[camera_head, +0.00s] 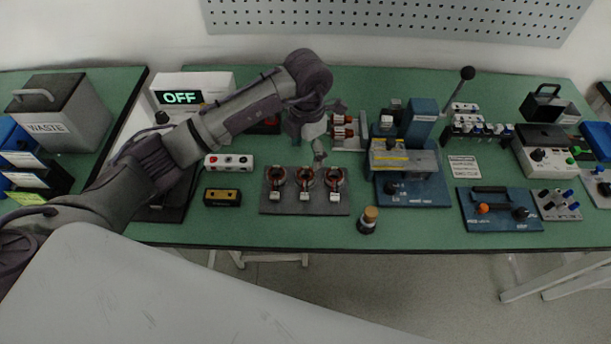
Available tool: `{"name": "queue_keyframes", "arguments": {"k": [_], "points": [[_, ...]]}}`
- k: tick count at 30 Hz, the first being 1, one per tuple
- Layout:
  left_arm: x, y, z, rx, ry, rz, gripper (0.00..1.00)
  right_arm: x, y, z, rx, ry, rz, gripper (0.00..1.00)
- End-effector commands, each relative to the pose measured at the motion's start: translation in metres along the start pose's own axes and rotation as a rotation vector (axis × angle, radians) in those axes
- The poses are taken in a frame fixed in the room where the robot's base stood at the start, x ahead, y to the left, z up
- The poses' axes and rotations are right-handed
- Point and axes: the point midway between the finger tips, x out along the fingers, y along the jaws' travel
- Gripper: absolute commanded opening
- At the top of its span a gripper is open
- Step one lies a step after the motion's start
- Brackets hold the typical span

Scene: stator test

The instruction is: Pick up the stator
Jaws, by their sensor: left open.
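Three round stators with reddish copper windings stand in a row on a dark plate (265,204) near the front middle of the green table. They are the left stator (276,177), the middle stator (306,178) and the right stator (335,178). My left gripper (328,130) is open, behind and above the row, nearest the middle and right stators. Its fingers look empty and partly overlap red cylindrical parts (342,127) on a light fixture behind. My right gripper does not show.
A blue press-like device (422,120) stands right of the stators. A small corked bottle (367,220) is near the front edge. A box with switches (228,162) and a yellow-black block (222,197) lie left. A white box reading OFF (182,97) and a waste bin (62,115) stand further left.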

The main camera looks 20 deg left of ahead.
Motion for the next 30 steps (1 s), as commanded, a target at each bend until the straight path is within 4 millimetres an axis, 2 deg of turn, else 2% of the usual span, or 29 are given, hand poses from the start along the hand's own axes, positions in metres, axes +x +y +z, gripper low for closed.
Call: {"name": "queue_keyframes", "arguments": {"k": [3, 11, 16, 21, 29, 30], "points": [[0.02, -0.001, -0.001, 0.0, 0.002, -0.003, 0.79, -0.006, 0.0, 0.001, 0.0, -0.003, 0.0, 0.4], [0.039, -0.002, -0.001, 0.002, 0.0, -0.003, 0.79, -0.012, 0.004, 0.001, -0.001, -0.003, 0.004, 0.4], [0.063, -0.004, -0.007, 0.001, 0.002, -0.005, 0.79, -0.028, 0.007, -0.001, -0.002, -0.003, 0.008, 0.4], [0.083, -0.004, -0.006, 0.002, -0.001, -0.003, 0.79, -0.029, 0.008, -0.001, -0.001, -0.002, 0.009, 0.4], [0.087, -0.003, -0.005, 0.002, -0.003, -0.002, 0.79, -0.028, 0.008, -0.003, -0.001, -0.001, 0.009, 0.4], [0.086, -0.003, -0.005, 0.002, -0.003, -0.002, 0.72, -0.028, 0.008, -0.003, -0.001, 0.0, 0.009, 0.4]]}}
